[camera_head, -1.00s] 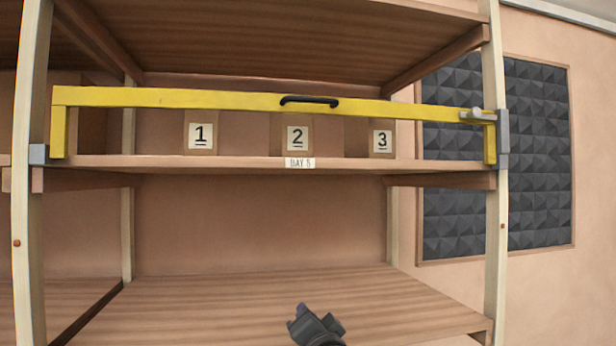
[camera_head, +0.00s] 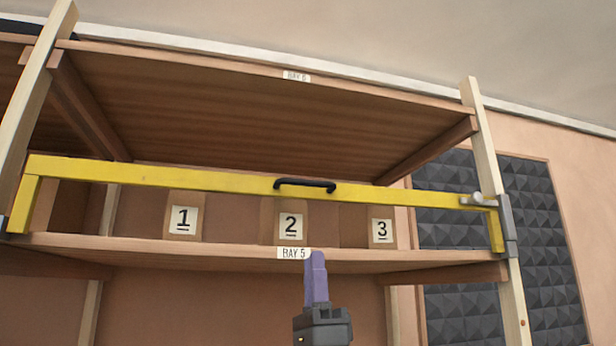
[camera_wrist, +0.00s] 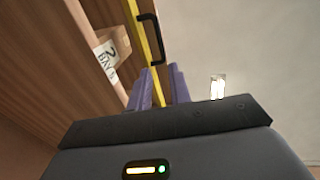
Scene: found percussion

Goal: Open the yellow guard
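The yellow guard (camera_head: 120,173) is a bar lying across the front of the middle shelf bay, with a short leg down at each end. A black handle (camera_head: 305,185) is fixed near its middle, and a grey latch (camera_head: 479,200) sits at its right end. In the wrist view, the guard (camera_wrist: 143,50) and its handle (camera_wrist: 150,38) show beyond my fingers. My gripper (camera_head: 317,258) has purple fingers and is below the handle, apart from it, in front of the shelf edge. In the wrist view, my gripper (camera_wrist: 161,85) is open, with an empty gap between its fingers.
Cardboard boxes numbered 1 (camera_head: 183,217), 2 (camera_head: 291,222) and 3 (camera_head: 382,228) stand behind the guard on the shelf. The shelf's front edge (camera_head: 150,247) lies behind my fingers. Wooden posts (camera_head: 497,190) stand at both sides. An upper shelf (camera_head: 270,105) overhangs the bay.

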